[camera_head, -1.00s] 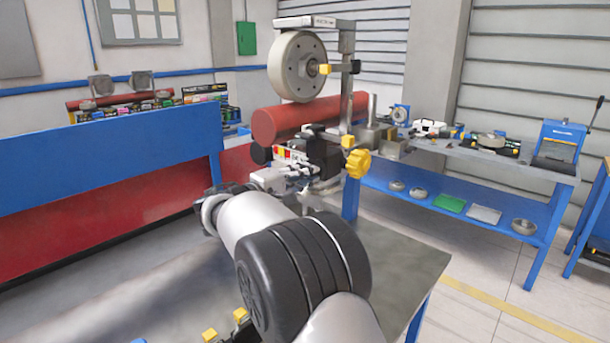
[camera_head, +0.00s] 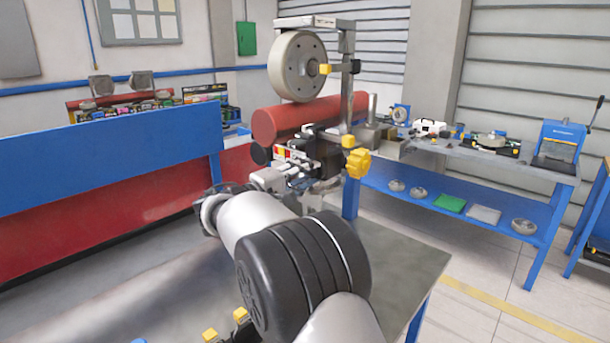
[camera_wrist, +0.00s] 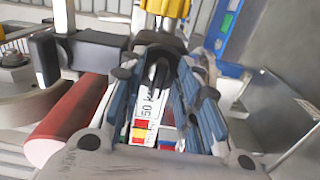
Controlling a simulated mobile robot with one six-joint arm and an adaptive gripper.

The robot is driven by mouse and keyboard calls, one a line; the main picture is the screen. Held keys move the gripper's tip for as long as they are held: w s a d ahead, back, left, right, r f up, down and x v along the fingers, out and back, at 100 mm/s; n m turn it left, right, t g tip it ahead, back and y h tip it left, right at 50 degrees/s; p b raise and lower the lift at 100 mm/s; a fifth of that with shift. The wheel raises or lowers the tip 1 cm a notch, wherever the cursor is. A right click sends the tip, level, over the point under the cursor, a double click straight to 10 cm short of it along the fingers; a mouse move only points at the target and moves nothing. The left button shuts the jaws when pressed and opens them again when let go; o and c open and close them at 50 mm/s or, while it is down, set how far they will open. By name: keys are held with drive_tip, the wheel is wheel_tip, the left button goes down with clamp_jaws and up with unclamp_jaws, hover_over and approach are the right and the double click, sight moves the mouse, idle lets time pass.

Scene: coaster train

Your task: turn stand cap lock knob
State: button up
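A yellow lobed knob (camera_head: 357,163) sits on the near right side of the machine, and a smaller yellow knob (camera_head: 324,69) is by the grey wheel; I cannot tell for sure which is the stand cap lock knob. In the wrist view a ribbed yellow knob (camera_wrist: 166,7) shows at the top edge, just beyond the fingertips. My gripper (camera_wrist: 168,48) has its blue-grey fingers apart, with a dark part and a "50" label visible between them. Contact with the knob cannot be made out. In the head view my gripper (camera_head: 290,175) is partly hidden among the machine parts.
A red roller (camera_head: 290,120) and the grey wheel (camera_head: 297,67) stand on the machine close to my gripper. A blue and red panel (camera_head: 110,160) is at the left. A bench (camera_head: 470,165) with tools is at the right. The near metal tabletop (camera_head: 400,260) is mostly clear.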

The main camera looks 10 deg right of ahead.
drive_tip(key=v, duration=1.2)
drive_tip(key=s+d+f+m+g+y, duration=0.35)
drive_tip(key=s+d+g+y, duration=0.3)
drive_tip(key=s+d, duration=1.05)
drive_tip(key=s+a+f+m+y, duration=0.1)
drive_tip(key=s+a+f+y, duration=0.1)
drive_tip(key=s, duration=0.5)
drive_tip(key=s+a+f+m+y, duration=0.1)
drive_tip(key=s+a+f+y, duration=0.2)
drive_tip(key=s, duration=0.5)
drive_tip(key=s+a+f+m+y, duration=0.1)
drive_tip(key=s+a+f+y, duration=0.1)
drive_tip(key=s, duration=0.5)
wheel_tip(320, 180, down, 3)
drive_tip(key=shift+s+a+r+y, duration=0.15)
drive_tip(key=shift+s+a+y, duration=0.2)
drive_tip(key=shift+y, duration=0.2)
drive_tip(key=shift+t, duration=0.25)
